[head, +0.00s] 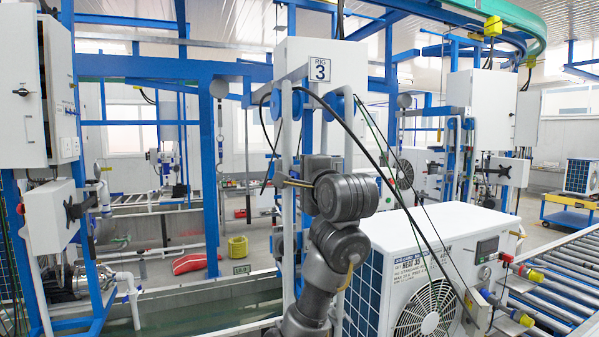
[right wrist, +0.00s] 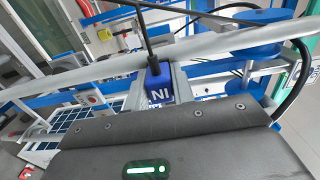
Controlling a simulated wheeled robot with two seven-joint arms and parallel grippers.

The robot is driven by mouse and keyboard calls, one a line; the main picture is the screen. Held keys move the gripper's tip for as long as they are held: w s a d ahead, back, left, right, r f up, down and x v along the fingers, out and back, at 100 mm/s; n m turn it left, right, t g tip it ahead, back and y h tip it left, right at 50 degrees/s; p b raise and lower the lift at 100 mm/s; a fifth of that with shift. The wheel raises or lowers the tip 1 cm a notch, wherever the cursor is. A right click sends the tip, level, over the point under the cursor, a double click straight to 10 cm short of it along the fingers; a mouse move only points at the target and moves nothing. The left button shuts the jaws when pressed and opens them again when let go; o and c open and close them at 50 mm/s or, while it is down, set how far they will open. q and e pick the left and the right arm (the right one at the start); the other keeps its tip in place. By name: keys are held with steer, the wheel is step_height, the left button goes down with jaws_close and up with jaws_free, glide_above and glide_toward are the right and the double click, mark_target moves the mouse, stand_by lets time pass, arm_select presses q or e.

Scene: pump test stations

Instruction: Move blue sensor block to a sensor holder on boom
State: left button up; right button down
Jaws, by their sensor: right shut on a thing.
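The blue sensor block (right wrist: 158,88), marked "NI", sits between the grey fingers of my right gripper (right wrist: 160,82) in the right wrist view. The gripper is shut on it, and a black cable rises from the block. A pale boom tube (right wrist: 215,45) crosses just beyond the block; I cannot tell whether they touch. In the head view my right arm reaches up in front of the RIG 3 frame, with its gripper (head: 300,183) near the upright pale tubes. The block is not clear there, and I cannot make out a sensor holder for certain. My left gripper is out of view.
A white outdoor unit (head: 440,250) stands close to the right of my arm, by a roller conveyor (head: 565,270). Black cables (head: 375,150) hang from the RIG 3 panel (head: 319,72) across this space. A white cabinet (head: 20,90) stands at the left.

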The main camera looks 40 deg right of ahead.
mark_target(286, 171)
steer(key=shift+d, duration=0.3)
steer(key=shift+w, duration=0.1)
steer(key=shift+w, duration=0.5)
steer(key=shift+x, duration=2.3)
steer(key=shift+w+d, duration=0.3)
steer(key=shift+w, duration=0.05)
stand_by(0.5)
steer(key=c, duration=1.1)
jaws_free()
